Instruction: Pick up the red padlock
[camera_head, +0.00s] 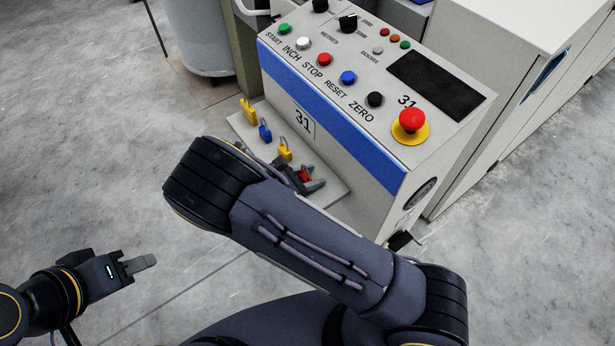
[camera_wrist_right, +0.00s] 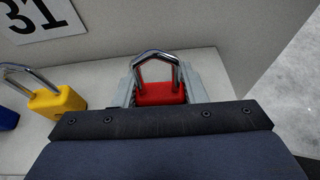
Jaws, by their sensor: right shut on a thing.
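The red padlock (camera_wrist_right: 160,94) has a steel shackle and stands upright between the two grey fingers of my right gripper (camera_wrist_right: 165,90). The fingers are shut on its red body. In the head view the red padlock (camera_head: 305,176) shows small, partly hidden by my right gripper (camera_head: 312,182), over the right part of the light shelf (camera_head: 334,203) on the machine's front. I cannot tell if it touches the shelf. My left gripper (camera_head: 140,264) is away at lower left over the floor, seen side-on, with nothing visible in it. I cannot tell if its fingers are apart.
Yellow padlocks (camera_head: 285,149) and a blue padlock (camera_head: 265,130) stand left of the red one on the shelf. The control panel (camera_head: 350,70) with buttons and a red emergency stop (camera_head: 411,120) rises behind. The floor at left is clear.

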